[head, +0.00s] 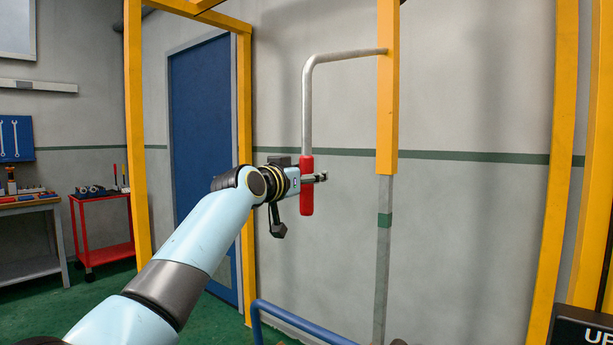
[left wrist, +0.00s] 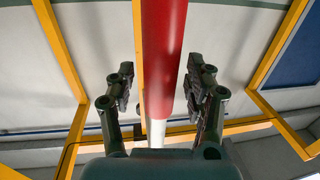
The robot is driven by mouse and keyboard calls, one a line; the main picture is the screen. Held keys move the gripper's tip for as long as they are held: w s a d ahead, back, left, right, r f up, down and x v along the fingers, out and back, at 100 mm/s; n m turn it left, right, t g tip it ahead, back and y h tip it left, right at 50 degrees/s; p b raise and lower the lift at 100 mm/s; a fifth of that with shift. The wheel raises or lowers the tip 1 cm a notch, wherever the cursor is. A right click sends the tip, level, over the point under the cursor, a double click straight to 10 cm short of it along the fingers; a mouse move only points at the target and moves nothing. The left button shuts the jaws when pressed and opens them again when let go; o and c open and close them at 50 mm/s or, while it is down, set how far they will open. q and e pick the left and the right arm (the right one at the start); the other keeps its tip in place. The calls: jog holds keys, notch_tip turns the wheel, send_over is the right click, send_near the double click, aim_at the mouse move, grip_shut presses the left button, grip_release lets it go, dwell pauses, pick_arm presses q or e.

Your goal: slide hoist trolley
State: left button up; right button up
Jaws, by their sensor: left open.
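A red grip (head: 307,186) hangs upright at the lower end of a bent grey rod (head: 307,95). The rod joins the side of a yellow upright post (head: 387,100), which continues below as a grey bar with a green band (head: 385,220). The trolley itself cannot be made out; the post's top leaves the head view. My left gripper (head: 316,178) is at the red grip's middle height. In the left wrist view, its fingers stand open on either side of the red grip (left wrist: 164,50), with gaps visible on both sides. My right gripper is not in view.
Yellow frame posts stand at left (head: 137,130) and right (head: 565,160). A blue tube rail (head: 290,318) is low in front. A red cart (head: 100,228) and a workbench (head: 35,205) stand far left, near a blue door (head: 203,150). A black box (head: 580,325) is at lower right.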

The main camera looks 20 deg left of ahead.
pick_arm(q)
grip_shut()
jog(key=shift+w+f, duration=0.1)
dwell(0.3)
